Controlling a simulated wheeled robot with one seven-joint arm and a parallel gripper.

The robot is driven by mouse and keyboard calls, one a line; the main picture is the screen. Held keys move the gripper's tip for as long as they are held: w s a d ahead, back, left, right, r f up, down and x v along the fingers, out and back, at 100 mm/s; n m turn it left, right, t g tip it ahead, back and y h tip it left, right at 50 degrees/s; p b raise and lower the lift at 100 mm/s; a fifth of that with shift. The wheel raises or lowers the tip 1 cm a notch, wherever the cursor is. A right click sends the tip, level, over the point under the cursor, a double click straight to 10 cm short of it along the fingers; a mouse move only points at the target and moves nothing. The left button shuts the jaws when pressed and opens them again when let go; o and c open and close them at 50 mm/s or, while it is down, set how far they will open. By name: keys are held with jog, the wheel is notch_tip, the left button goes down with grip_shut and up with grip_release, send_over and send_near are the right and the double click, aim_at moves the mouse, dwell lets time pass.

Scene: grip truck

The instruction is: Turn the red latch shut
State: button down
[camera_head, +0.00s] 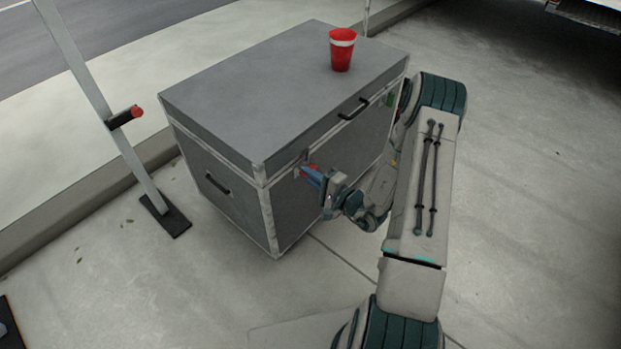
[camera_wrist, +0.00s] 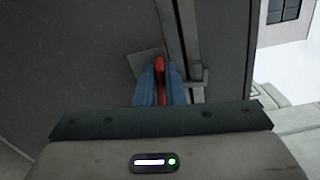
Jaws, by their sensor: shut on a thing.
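The red latch (camera_head: 309,170) is on the front face of a grey case (camera_head: 240,85), near its left front corner and just below the lid seam. My gripper (camera_head: 311,175) is at the latch, its blue fingers shut on it. In the wrist view, the red latch (camera_wrist: 160,80) shows as a thin red strip between the two blue fingers (camera_wrist: 159,85). A grey metal plate and bracket sit beside it. The fingers hide much of the latch, so its exact angle is hard to tell. The case lid is down.
A red cup (camera_head: 341,50) with a white band stands on the lid. A metal stand (camera_head: 110,115) with a red knob is left of the case. Open pavement lies to the right and in front.

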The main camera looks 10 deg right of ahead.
jog(key=shift+f+n+b, duration=0.25)
jog(key=shift+n+b, duration=0.25)
jog(key=shift+n, duration=0.4)
jog(key=c, duration=1.5)
grip_release()
jog(key=shift+s+d+r, duration=0.1)
jog(key=p+v, duration=0.2)
jog(key=v, duration=1.1)
jog(key=shift+s+d, duration=0.2)
jog(key=shift+s, duration=0.1)
